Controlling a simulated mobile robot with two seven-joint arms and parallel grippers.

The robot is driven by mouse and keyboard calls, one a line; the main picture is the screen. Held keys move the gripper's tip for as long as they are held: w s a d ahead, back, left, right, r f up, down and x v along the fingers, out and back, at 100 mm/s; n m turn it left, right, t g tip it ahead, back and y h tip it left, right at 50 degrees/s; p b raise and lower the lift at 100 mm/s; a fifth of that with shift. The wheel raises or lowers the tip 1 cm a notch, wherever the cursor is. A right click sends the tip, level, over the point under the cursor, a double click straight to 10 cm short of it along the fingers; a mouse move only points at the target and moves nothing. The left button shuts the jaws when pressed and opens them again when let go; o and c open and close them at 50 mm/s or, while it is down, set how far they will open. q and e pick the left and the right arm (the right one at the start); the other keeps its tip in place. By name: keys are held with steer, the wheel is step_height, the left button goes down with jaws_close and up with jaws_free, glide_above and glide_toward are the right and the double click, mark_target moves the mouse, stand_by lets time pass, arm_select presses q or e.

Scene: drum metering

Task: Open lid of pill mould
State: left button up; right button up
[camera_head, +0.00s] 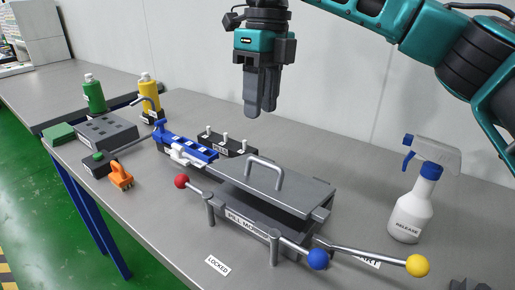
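The pill mould (248,222) is a grey box in the middle of the table with a "PILL MO..." label on its front, the rest hidden by a post. Its flat grey lid (300,194) lies over the box, with an upright bar handle (263,172) on top. My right gripper (261,108) hangs pointing down above and behind the lid handle, apart from it. Nothing shows between its fingers; they look close together, but I cannot tell whether they are shut. My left gripper is not in view.
A rod with red (181,181) and blue (318,259) knobs runs along the mould's front, by a "LOCKED" label. A yellow-knobbed lever (417,265) sticks out right. A "RELEASE" spray bottle (410,212) stands right.

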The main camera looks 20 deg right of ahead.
mark_target(279, 172)
steer(key=f, duration=0.6)
steer(key=f+b, duration=0.1)
steer(key=f, duration=0.2)
steer(key=shift+s+a, duration=0.35)
steer(key=shift+a, duration=0.05)
steer(key=shift+c, duration=0.5)
steer(key=shift+r, duration=0.1)
jaws_close()
